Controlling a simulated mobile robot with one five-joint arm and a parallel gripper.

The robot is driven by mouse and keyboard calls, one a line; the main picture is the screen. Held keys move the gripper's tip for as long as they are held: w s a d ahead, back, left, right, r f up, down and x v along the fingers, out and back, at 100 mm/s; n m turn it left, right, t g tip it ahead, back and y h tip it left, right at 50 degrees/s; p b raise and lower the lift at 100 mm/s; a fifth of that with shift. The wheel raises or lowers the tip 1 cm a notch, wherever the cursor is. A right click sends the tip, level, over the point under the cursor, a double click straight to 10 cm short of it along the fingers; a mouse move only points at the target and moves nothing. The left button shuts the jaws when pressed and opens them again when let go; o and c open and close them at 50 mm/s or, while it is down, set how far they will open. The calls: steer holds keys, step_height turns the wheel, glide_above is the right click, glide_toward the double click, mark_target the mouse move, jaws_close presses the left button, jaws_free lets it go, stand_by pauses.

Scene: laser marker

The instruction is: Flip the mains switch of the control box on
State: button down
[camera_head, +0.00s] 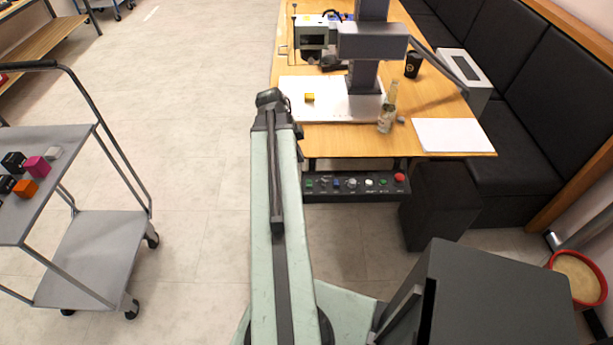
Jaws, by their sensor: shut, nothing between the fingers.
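The control box (325,195) is a long dark box below the front edge of the table. Its face carries a row of small controls: green, blue, grey and white ones, and a red button (399,177) at the right end. I cannot tell which control is the mains switch, nor its position. My pale green arm reaches forward, left of the control box, and covers what lies behind it, perhaps including the box's left end. My gripper cannot be made out; only the arm link and a dark joint at its far end show.
A grey cart (85,265) stands left; floor between is clear. A black bench (505,140) stands right.

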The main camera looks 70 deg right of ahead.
steer(key=shift+w, duration=0.1)
steer(key=b, duration=1.4)
glide_toward(310, 181)
steer(key=x, duration=0.6)
steer(key=shift+f, duration=0.2)
steer(key=shift+r+p, duration=0.1)
steer(key=shift+p, duration=0.25)
